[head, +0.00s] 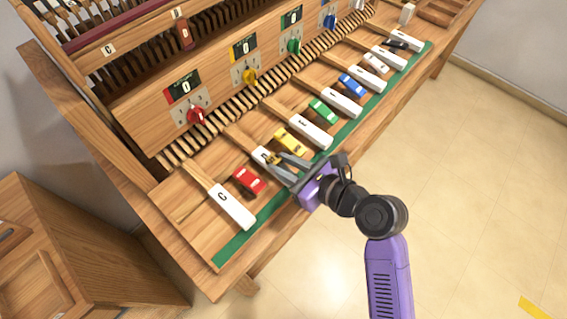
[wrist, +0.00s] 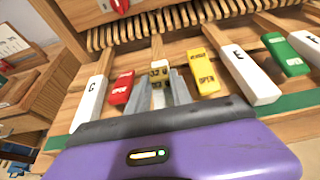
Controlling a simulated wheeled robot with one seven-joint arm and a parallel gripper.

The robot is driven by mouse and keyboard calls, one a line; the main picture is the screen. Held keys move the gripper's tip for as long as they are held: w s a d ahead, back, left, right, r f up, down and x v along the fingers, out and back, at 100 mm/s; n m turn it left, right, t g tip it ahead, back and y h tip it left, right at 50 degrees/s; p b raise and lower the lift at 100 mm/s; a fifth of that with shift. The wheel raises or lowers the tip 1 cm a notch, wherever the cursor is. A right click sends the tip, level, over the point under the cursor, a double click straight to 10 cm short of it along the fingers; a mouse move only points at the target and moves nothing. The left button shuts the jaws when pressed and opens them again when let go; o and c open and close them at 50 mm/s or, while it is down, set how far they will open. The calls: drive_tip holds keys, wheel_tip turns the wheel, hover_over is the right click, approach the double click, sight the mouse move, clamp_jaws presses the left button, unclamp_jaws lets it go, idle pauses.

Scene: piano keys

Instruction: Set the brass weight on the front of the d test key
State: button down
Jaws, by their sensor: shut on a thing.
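The brass weight (head: 271,157) is a small gold block with dark markings, and it also shows in the wrist view (wrist: 159,72). My gripper (head: 283,163) is shut on it, with one grey finger on each side; both fingers show in the wrist view (wrist: 162,88). The white-fronted key between C and E, the d test key (head: 259,153), lies under the weight, and some white of it shows between my fingers (wrist: 158,99). My fingers hide much of its front. I cannot tell whether the weight touches the key.
A red block (head: 249,180) and the C key (head: 232,206) are on the left. A yellow block (head: 290,141) and the E key (head: 311,130) are close on the right. Green felt (head: 262,219) lines the front edge. Knobs such as the red one (head: 196,115) stand behind.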

drive_tip(key=shift+f, duration=0.15)
drive_tip(key=c, duration=1.1)
unclamp_jaws()
drive_tip(key=shift+c, duration=0.2)
drive_tip(key=shift+r, duration=0.2)
drive_tip(key=v, duration=1.2)
